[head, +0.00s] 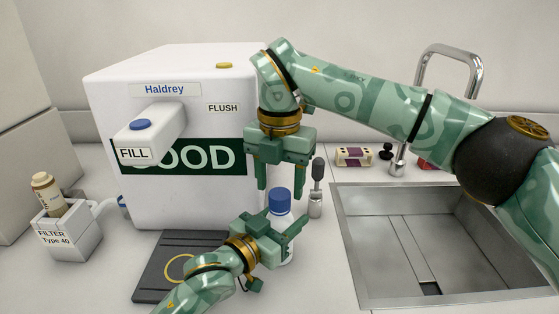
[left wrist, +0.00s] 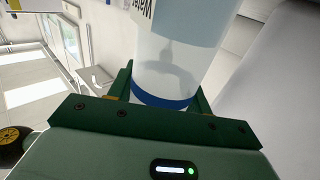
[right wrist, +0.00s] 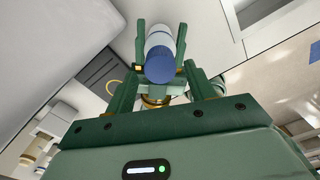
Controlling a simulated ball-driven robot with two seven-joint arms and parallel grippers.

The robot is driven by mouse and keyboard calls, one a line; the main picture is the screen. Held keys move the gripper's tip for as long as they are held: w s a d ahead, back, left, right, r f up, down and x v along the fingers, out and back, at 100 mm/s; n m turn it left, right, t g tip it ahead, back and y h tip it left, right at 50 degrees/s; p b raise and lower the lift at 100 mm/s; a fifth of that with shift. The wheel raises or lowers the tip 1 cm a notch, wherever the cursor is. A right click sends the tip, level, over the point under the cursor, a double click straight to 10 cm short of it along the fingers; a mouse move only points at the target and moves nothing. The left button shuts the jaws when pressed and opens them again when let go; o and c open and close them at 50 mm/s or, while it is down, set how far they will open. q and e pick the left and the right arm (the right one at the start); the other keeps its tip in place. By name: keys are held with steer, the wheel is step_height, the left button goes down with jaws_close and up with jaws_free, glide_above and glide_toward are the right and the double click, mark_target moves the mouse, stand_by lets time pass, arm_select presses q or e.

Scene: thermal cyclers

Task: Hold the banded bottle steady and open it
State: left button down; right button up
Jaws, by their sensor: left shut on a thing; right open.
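The bottle (head: 281,221) stands upright in front of the white machine, with a blue cap (head: 280,196) on top. The left wrist view shows its clear body (left wrist: 168,68), part of a label and a blue band (left wrist: 160,97). My left gripper (head: 284,232) is shut on the bottle's body below the cap. My right gripper (head: 283,187) points down from above, open, its fingertips on either side of the cap's height. In the right wrist view the blue cap (right wrist: 163,65) lies between the open fingers, with a visible gap. Whether any fingertip touches it, I cannot tell.
The white Haldrey machine (head: 200,206) stands behind. A dark pad (head: 152,278) lies at front left. A filter holder (head: 72,236) with a brown-capped cartridge is far left. A grey-handled tool (head: 317,185) stands close right of the bottle. The sink (head: 350,270) is at right.

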steer(key=shift+f, duration=1.4)
steer(key=c, duration=1)
steer(key=n, duration=0.6)
steer(key=shift+r, duration=0.15)
steer(key=shift+r, duration=1)
